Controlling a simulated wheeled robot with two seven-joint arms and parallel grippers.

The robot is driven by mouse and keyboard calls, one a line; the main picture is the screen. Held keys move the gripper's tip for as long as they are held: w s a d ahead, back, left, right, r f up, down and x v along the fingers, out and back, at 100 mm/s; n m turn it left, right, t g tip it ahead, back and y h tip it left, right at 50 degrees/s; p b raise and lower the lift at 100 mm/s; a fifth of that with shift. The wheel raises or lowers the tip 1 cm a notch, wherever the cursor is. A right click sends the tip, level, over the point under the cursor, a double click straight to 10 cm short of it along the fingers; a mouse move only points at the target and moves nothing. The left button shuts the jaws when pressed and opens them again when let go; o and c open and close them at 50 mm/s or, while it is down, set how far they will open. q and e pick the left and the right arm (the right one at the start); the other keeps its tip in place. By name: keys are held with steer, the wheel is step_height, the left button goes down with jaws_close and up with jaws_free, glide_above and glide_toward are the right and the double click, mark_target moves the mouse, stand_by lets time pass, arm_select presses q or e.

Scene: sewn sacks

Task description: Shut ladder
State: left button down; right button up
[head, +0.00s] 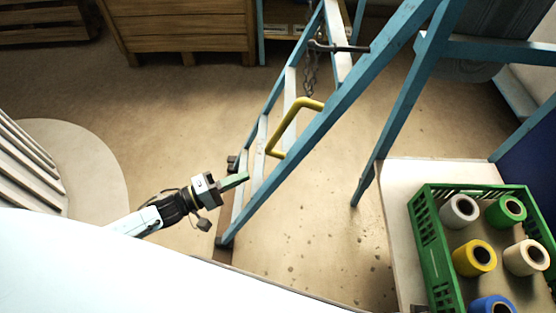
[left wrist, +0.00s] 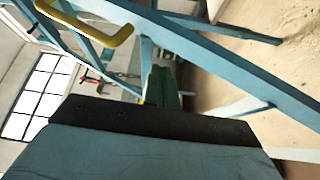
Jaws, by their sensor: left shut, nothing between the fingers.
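A blue stepladder (head: 335,103) with pale treads stands on the floor in the middle of the head view. Its two leg frames are spread apart. A yellow handle (head: 297,122) sticks out from its side, and a chain hangs near its upper part. The ladder (left wrist: 235,57) and the yellow handle (left wrist: 88,24) also show in the left wrist view. My left gripper (head: 236,181) is shut and empty, beside the ladder's lower left side and below the handle. In the left wrist view its fingers (left wrist: 162,88) point toward the ladder. My right gripper is not in view.
A green crate (head: 436,250) with several thread spools stands on a pale table (head: 390,195) at the lower right. A wooden chest (head: 180,30) stands at the back. A slatted pale thing (head: 30,160) is at the left. Bare floor lies left of the ladder.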

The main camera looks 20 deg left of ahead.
arm_select(q)
steer(key=b+x, duration=0.2)
steer(key=x, duration=0.6)
steer(key=shift+x, duration=0.9)
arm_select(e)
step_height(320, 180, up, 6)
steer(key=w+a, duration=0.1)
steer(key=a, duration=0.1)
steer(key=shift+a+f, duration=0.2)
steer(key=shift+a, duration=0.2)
arm_select(q)
steer(key=shift+r, duration=0.1)
